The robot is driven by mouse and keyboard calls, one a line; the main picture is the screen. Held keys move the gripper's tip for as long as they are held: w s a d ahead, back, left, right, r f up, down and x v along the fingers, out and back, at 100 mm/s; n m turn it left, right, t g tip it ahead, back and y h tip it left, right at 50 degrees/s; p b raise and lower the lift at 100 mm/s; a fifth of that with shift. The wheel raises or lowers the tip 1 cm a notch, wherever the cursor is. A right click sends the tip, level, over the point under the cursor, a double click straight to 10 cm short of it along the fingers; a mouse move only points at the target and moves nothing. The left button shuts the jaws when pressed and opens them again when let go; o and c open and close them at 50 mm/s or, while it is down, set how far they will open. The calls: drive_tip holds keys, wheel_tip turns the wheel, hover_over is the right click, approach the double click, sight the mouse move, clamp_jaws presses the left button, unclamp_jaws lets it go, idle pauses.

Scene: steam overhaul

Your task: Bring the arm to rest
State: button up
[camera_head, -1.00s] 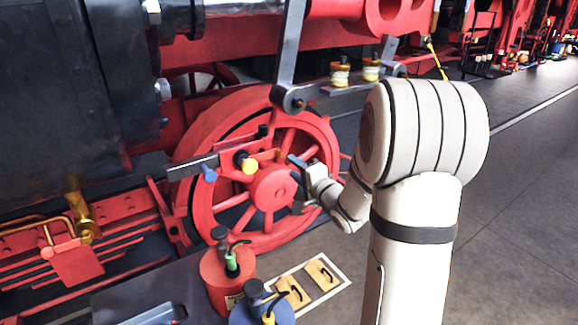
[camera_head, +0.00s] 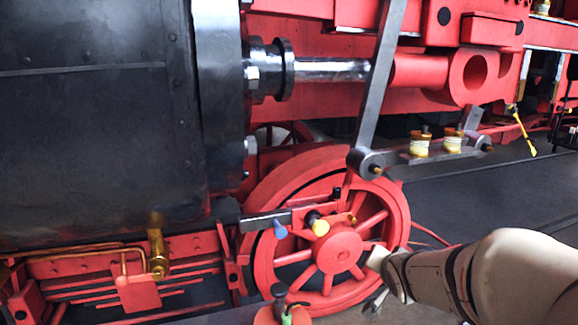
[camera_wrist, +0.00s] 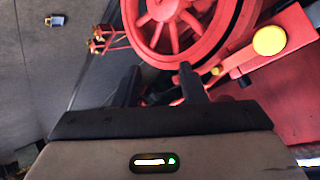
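My gripper (camera_wrist: 158,72) shows in the wrist view with its two dark fingers apart and nothing held between them. In the head view, my arm reaches in from the lower right, and the gripper end (camera_head: 376,302) is small and partly hidden near the lower right rim of the red spoked wheel (camera_head: 340,253). I cannot tell whether it touches the wheel. The wheel also shows beyond the fingers in the wrist view (camera_wrist: 172,28).
A black cylinder casing (camera_head: 90,120) fills the left. A grey rod (camera_head: 380,85) hangs above the wheel, near two yellow-banded oil cups (camera_head: 419,145). A blue plug (camera_head: 280,229) and yellow plug (camera_head: 320,227) sit by the wheel. A red can (camera_head: 282,314) stands at the bottom. Open floor lies right.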

drive_tip(key=s+a+n+g, duration=0.3)
drive_tip(key=s+g, duration=0.1)
drive_tip(key=s, duration=0.6)
drive_tip(key=s+a+f+n+g+y, duration=0.1)
drive_tip(key=s+a+n+g, duration=0.2)
drive_tip(key=s, duration=0.8)
drive_tip(key=shift+a+f+n+g, duration=0.3)
drive_tip(key=shift+n+g, duration=0.1)
drive_tip(key=shift+n, duration=0.4)
